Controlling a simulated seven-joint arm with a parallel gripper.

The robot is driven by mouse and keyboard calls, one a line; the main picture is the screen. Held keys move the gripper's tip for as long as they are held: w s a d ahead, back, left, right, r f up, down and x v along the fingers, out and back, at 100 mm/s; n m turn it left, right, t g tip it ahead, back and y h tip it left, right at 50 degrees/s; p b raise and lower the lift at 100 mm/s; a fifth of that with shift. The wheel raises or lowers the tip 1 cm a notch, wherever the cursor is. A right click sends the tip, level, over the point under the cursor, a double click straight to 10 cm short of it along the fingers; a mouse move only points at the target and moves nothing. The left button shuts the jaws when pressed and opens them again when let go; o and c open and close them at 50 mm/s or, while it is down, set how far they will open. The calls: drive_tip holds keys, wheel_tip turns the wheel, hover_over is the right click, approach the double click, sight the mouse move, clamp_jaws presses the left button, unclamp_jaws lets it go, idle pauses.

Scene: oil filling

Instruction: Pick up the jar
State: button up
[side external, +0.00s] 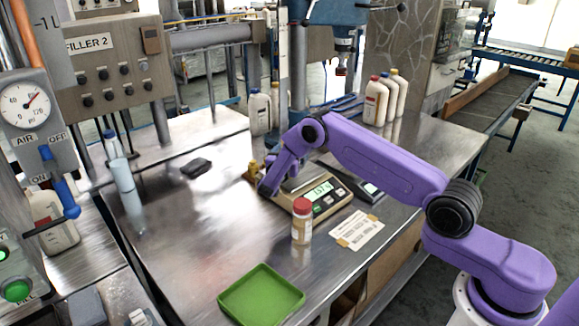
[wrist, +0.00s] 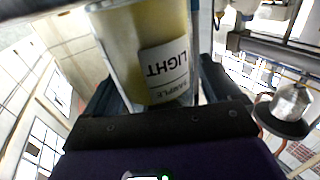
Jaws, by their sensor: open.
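A clear glass jar (wrist: 145,45) of yellow oil, with a white label reading LIGHT and SAMPLE, fills the top middle of the wrist view. My gripper (wrist: 157,92) is open, with a dark finger on each side of the jar. I cannot tell whether either finger touches it. In the side view my gripper (side external: 266,183) is low over the steel bench, left of the scale. A small amber shape (side external: 254,170) beside it looks like this jar, mostly hidden. A separate red-capped jar (side external: 301,222) stands upright on the bench in front of the scale.
A scale (side external: 325,203) with a lit display is close right of my gripper. A paper card (side external: 357,230), a green tray (side external: 261,294) and a dark flat object (side external: 196,167) lie on the bench. White bottles (side external: 377,102) stand behind.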

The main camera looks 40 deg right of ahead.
drive_tip(key=c, duration=1.2)
drive_tip(key=shift+r, duration=0.8)
drive_tip(key=shift+c, duration=0.2)
drive_tip(key=s+a+r, duration=0.3)
drive_tip(key=s+r, duration=0.8)
drive_tip(key=s, duration=0.3)
drive_tip(key=s+a+r+n+t+y, duration=0.1)
drive_tip(key=s+a+n+t+y, duration=0.7)
drive_tip(key=a+n+y, duration=0.1)
drive_tip(key=shift+s+r+t+y, duration=0.25)
drive_tip(key=shift+r+t+y, duration=0.15)
drive_tip(key=shift+y, duration=0.4)
drive_tip(key=shift+d, duration=0.1)
